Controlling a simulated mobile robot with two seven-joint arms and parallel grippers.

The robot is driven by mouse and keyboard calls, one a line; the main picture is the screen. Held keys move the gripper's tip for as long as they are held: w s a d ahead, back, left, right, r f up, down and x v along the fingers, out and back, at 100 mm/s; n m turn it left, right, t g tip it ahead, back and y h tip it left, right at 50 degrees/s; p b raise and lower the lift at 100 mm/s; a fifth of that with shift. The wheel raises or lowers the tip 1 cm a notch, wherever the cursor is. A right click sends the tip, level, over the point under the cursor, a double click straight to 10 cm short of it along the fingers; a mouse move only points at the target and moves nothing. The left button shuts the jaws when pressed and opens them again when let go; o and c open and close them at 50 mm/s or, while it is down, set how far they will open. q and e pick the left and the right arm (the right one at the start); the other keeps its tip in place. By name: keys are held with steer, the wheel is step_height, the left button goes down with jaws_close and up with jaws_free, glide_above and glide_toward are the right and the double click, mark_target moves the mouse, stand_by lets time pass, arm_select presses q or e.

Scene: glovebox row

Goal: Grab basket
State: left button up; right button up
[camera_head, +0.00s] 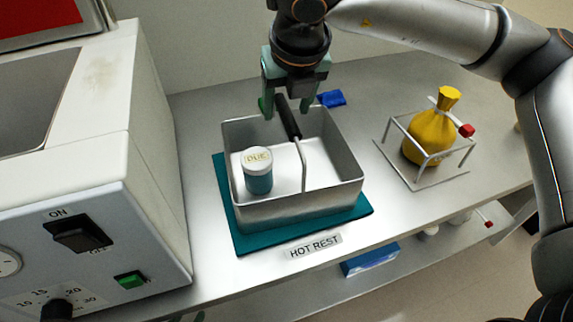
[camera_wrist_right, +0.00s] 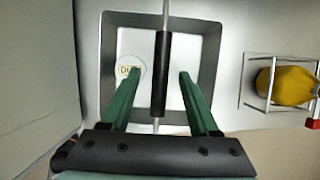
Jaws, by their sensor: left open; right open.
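The basket (camera_head: 295,210) is a grey metal open-top box with a thin metal bail and a black grip (camera_head: 288,120). It stands on a teal mat (camera_head: 240,242) behind a "HOT REST" label. A teal jar (camera_head: 259,180) with a whitish lid stands inside it. My right gripper (camera_head: 287,104), with green fingers, is open above the back of the basket. In the right wrist view, the black grip (camera_wrist_right: 161,85) runs between the two open fingers, with a gap on each side. My left gripper is not in view.
A white machine (camera_head: 150,190) with a black switch stands close to the left. A wire stand (camera_head: 423,178) holding a yellow tied bag (camera_head: 432,135) is to the right. A blue object (camera_head: 332,98) lies behind the basket. A lower shelf shows below the bench's front edge.

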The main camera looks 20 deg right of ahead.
steer(key=x, duration=0.6)
steer(key=shift+f, duration=0.2)
steer(key=shift+s+d, duration=0.1)
steer(key=shift+s, duration=0.05)
steer(key=shift+f+b, duration=0.15)
steer(key=shift+b, duration=0.35)
steer(key=shift+f, duration=0.1)
stand_by(0.5)
jaws_close()
stand_by(0.4)
stand_by(0.9)
